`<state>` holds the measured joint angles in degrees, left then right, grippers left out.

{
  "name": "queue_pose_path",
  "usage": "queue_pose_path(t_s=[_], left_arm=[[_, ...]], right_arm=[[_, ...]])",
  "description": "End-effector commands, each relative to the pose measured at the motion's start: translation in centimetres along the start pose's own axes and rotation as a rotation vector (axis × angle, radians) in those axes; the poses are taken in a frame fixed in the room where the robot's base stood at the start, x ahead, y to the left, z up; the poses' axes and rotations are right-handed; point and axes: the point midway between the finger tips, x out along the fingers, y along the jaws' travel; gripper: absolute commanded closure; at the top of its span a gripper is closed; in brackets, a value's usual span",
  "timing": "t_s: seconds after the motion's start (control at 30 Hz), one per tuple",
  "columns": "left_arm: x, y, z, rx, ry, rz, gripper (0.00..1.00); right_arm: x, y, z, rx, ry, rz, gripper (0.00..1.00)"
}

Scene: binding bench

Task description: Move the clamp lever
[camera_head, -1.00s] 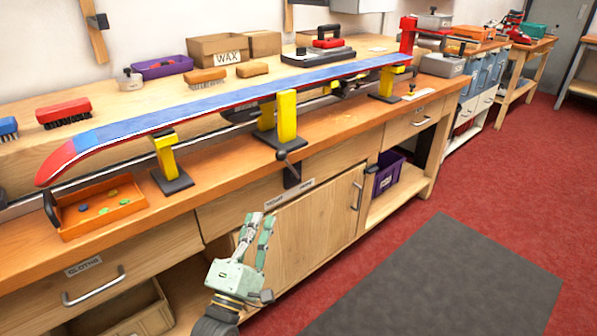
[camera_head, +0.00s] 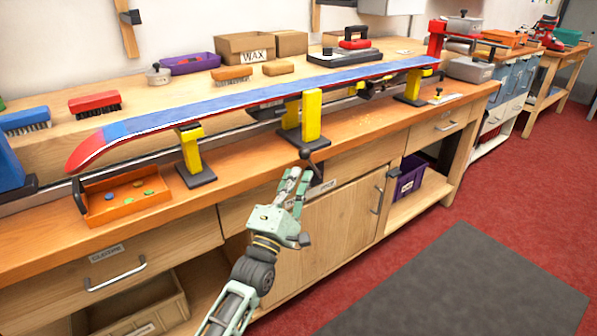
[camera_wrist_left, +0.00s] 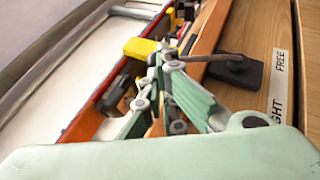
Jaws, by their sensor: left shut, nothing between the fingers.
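The clamp lever is a dark rod with a round knob (camera_head: 305,154) at the bench's front edge, below the middle yellow ski support. In the left wrist view the lever rod (camera_wrist_left: 212,57) runs from a dark block on the wooden front towards my fingertips. My left gripper (camera_head: 297,172) is pale green, shut and empty, with its tips just below the knob. In the left wrist view the gripper's tips (camera_wrist_left: 163,62) overlap the lever's outer end; I cannot tell whether they touch it. A label beside the lever (camera_wrist_left: 279,80) reads FREE, with GHT visible lower down. My right gripper is out of view.
A blue and red ski (camera_head: 250,97) lies on yellow supports (camera_head: 312,115) above the bench. An orange tray (camera_head: 128,197) holds several small pieces. Brushes and wax boxes stand behind. The floor by the grey mat (camera_head: 470,285) is clear.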

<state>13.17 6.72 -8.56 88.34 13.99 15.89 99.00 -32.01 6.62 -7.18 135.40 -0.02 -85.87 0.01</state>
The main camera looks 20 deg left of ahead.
Motion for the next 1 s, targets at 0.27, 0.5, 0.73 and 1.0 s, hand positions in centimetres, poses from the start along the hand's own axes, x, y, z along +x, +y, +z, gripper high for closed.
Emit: queue_pose_path(t_s=[0.27, 0.5, 0.73, 1.0], left_arm=[[2.4, 0.0, 0.0, 0.000, 0.000, 0.000, 1.00], [2.5, 0.0, 0.0, -0.001, 0.000, -0.001, 1.00], [2.5, 0.0, 0.0, 0.000, 0.000, -0.002, 1.00], [3.0, 0.3, 0.2, 0.011, 0.001, -0.023, 1.00]], right_arm=[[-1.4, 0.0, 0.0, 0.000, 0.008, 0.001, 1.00], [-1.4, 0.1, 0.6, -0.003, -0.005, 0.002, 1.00], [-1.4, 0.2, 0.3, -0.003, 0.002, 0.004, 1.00], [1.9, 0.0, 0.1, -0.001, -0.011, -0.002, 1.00]])
